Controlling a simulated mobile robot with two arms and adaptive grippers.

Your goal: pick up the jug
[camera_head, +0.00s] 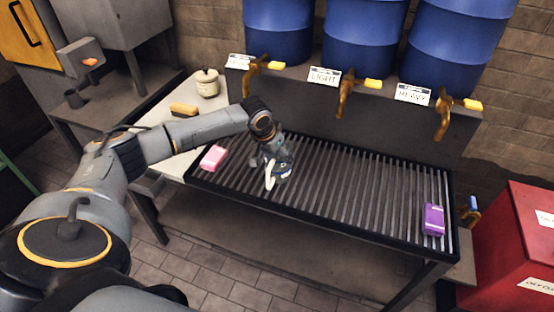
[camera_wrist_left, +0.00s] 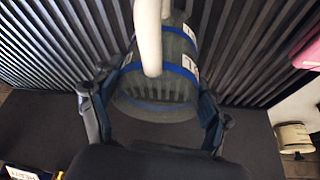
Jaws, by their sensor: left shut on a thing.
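The jug (camera_head: 281,168) is a translucent grey vessel with blue bands and a pale handle. It is on or just above the slatted grate; I cannot tell whether it touches. In the left wrist view the jug (camera_wrist_left: 155,104) lies between the two fingers, its pale handle toward the top of the picture. My left gripper (camera_head: 268,160) is shut on the jug; it also shows in the left wrist view (camera_wrist_left: 152,112), one finger on each side. The arm hides part of the jug in the head view. My right gripper is not in view.
The grate (camera_head: 340,205) holds a pink block (camera_head: 213,158) at its left and a purple block (camera_head: 433,220) at its right. Blue barrels with taps (camera_head: 345,95) stand behind. A red box (camera_head: 515,255) is at right. The grate's middle is clear.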

